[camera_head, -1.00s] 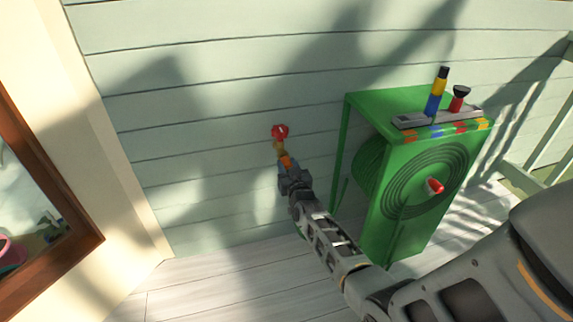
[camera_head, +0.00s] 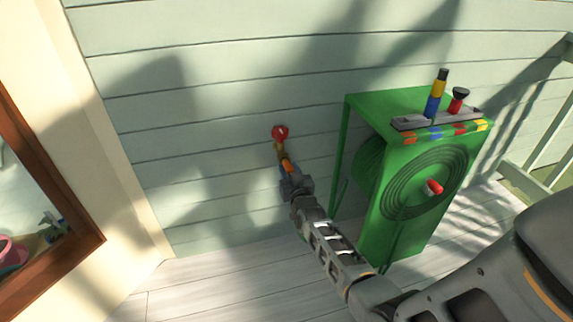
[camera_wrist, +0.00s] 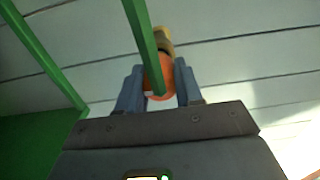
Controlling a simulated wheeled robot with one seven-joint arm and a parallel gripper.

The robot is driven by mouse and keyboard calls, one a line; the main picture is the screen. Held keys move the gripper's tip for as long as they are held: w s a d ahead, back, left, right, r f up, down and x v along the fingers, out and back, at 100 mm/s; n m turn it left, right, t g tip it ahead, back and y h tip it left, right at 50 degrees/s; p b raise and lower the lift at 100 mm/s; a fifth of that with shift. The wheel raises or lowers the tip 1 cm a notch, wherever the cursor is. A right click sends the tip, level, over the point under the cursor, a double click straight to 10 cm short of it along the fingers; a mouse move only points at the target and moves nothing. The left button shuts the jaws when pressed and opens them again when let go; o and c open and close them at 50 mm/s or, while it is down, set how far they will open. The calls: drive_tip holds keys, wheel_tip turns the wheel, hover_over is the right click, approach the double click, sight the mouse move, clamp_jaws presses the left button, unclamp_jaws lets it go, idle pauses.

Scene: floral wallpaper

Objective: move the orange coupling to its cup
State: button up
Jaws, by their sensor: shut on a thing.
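The orange coupling (camera_head: 287,165) is at the lower end of the brass tap (camera_head: 281,152) on the wall; I cannot tell whether it is still joined to it. My gripper (camera_head: 288,172) is shut on the coupling from below. In the wrist view the orange coupling (camera_wrist: 158,82) sits between the two grey-blue fingers of my gripper (camera_wrist: 160,88), with the brass end behind it. A green bar crosses in front and hides part of it. A grey tray (camera_head: 408,123) lies on the green hose cabinet; I cannot make out an orange cup. An orange mark (camera_head: 410,139) shows on the cabinet's front edge.
The green hose cabinet (camera_head: 405,215) stands right of my arm, with a red crank knob (camera_head: 434,187). A blue, yellow and black stack (camera_head: 437,92) and a red piece with a black top (camera_head: 458,99) stand on the tray. The wall left of the tap is clear.

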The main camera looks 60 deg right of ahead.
drive_tip(key=shift+p+v, duration=0.4)
drive_tip(key=shift+v, duration=0.85)
